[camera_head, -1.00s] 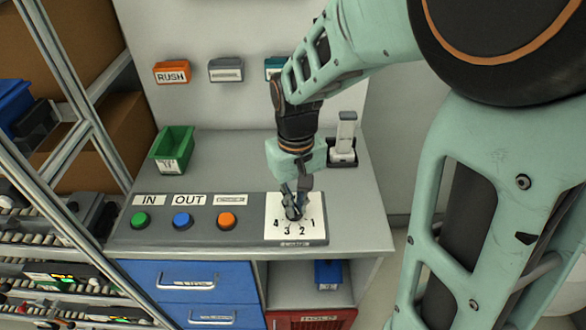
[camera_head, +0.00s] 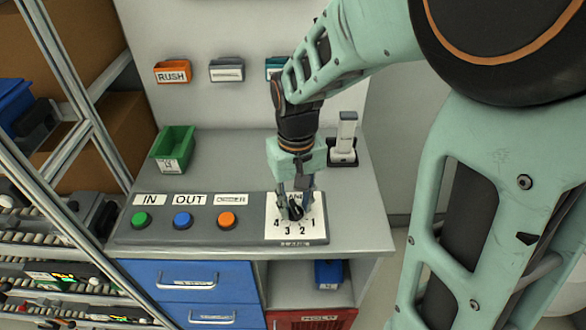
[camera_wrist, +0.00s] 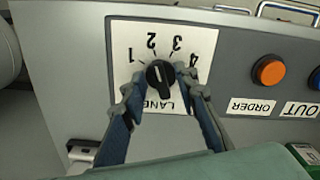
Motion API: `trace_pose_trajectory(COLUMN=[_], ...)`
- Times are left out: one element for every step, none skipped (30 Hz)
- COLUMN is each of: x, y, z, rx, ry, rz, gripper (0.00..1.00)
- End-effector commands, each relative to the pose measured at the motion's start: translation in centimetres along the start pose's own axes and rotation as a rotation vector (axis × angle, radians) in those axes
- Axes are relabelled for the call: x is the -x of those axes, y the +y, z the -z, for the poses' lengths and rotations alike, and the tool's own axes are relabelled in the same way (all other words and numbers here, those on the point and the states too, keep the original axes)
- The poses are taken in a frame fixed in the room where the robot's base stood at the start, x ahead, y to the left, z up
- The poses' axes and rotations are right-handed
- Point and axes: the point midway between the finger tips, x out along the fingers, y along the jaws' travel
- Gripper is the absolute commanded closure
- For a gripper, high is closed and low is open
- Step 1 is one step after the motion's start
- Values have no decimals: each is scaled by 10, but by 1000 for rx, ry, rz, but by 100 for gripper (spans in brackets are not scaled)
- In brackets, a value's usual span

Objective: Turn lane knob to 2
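The lane knob (camera_wrist: 161,74) is a round black dial on a white plate (camera_wrist: 120,84) numbered 1 to 4. Its pale mark runs nearly straight along the dial, roughly in line with the 2 in the wrist view. In the head view the knob (camera_head: 295,212) is partly covered by my fingers. My gripper (camera_head: 296,203) points down over the plate. Its two fingers (camera_wrist: 160,84) are spread, one on each side of the knob, with a visible gap to it. Nothing is held.
Green (camera_head: 141,220), blue (camera_head: 181,220) and orange (camera_head: 227,219) buttons sit left of the plate on the grey panel. A green bin (camera_head: 174,149) stands at the back left. A white device in a dark holder (camera_head: 345,142) stands behind right of my gripper.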

Motion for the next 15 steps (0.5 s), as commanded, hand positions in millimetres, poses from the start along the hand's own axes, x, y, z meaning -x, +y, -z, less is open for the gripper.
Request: trace_pose_trajectory(x=[0,0,0,1,2,5,8,12,18,24,30,38,45,52,61], y=[0,0,0,0,0,0,0,0,0,0,0,0,0,0,0], z=[0,0,0,0,0,0,1,1,1,1,1,1,1,1,1], rx=[0,0,0,0,0,0,0,0,0,0,0,0,0,0,0], ry=[-1,-1,-1,0,1,2,2,2,4,5,6,5,6,7,6], rz=[0,0,0,0,0,0,0,0,0,0,0,0,0,0,0], gripper=[72,72,72,72,72,72,72,72,72,72,72,72,72,72,72])
